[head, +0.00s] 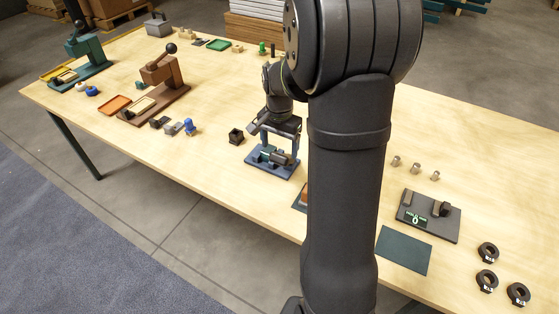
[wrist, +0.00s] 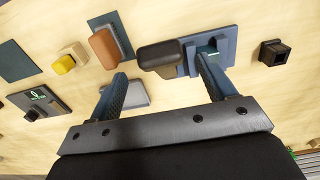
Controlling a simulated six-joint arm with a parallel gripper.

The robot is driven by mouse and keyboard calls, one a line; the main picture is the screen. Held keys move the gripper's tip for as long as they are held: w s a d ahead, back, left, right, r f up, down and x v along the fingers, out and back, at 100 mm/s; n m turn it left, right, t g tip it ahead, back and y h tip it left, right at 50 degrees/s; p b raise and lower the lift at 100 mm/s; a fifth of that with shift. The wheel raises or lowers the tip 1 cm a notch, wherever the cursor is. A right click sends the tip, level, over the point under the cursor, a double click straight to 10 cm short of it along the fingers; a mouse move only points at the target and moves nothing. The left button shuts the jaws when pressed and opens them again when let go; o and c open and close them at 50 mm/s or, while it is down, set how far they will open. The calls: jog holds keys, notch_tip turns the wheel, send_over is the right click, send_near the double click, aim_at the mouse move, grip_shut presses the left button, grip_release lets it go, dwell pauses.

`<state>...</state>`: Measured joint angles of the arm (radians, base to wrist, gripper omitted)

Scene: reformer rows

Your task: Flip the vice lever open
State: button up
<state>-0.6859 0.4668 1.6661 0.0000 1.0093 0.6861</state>
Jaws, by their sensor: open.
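The vice is a small blue fixture with a blue base plate (head: 261,170) on the table, below my gripper in the head view. The wrist view shows its blue plate (wrist: 228,42) at upper right of centre. A dark, rounded bar (wrist: 160,53), apparently the vice lever, sticks out left from it and looks low over the plate. It also shows in the head view (head: 280,158). My gripper (head: 280,153) is open and points down over the vice. In the wrist view its fingertips (wrist: 158,73) stand on either side of the bar. Contact cannot be told.
A black square socket (head: 236,136) stands left of the vice. An orange block (wrist: 106,48) on a dark plate and a yellow-tipped wooden block (wrist: 67,60) are near it. A brown lever press (head: 157,85) stands farther left. My arm hides some table to the right.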

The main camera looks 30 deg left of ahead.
aim_at(280, 156)
notch_tip(280, 156, down, 7)
jog(key=shift+r, duration=0.1)
dwell(0.3)
jog(key=c, duration=1.4)
